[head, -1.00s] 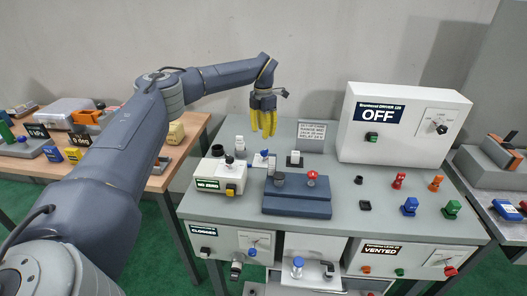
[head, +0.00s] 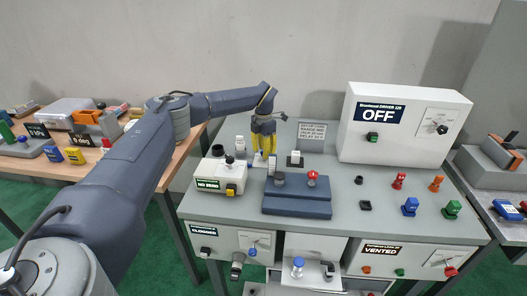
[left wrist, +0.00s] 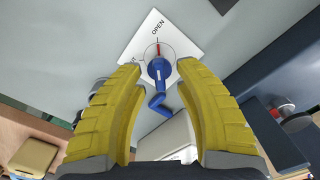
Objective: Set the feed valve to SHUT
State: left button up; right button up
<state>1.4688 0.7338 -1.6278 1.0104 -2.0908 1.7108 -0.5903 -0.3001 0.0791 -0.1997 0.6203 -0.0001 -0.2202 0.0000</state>
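The feed valve is a blue handle (left wrist: 160,72) with a crank-shaped arm, on a white plate (left wrist: 182,28) marked OPEN; a second label, ending in "UT", is partly covered by a finger. A red mark on the dial points toward OPEN. My left gripper (left wrist: 160,75) is open, its yellow fingers on either side of the handle with gaps between. In the head view the left gripper (head: 264,158) points down at the back left of the grey bench and largely hides the valve. My right gripper is not in view.
A white box labelled NO ZERO (head: 208,184) stands left of the gripper. A blue-grey block (head: 296,206) with a red knob (head: 312,176) stands in front. A large cabinet reading OFF (head: 400,130) is at the right.

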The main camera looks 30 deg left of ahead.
pick_arm(q)
jog(key=shift+c, duration=0.3)
grip_shut()
jog(key=shift+n, duration=0.3)
jog(key=n, duration=0.3)
jog(key=shift+d+n, duration=0.15)
jog(key=shift+n, duration=0.25)
jog(key=n, duration=0.4)
jog(key=shift+d+n, duration=0.1)
jog(key=shift+n, duration=0.2)
jog(key=n, duration=0.4)
jog(key=shift+w, duration=0.1)
jog(key=shift+w+d+n, duration=0.1)
jog(key=shift+n, duration=2.3)
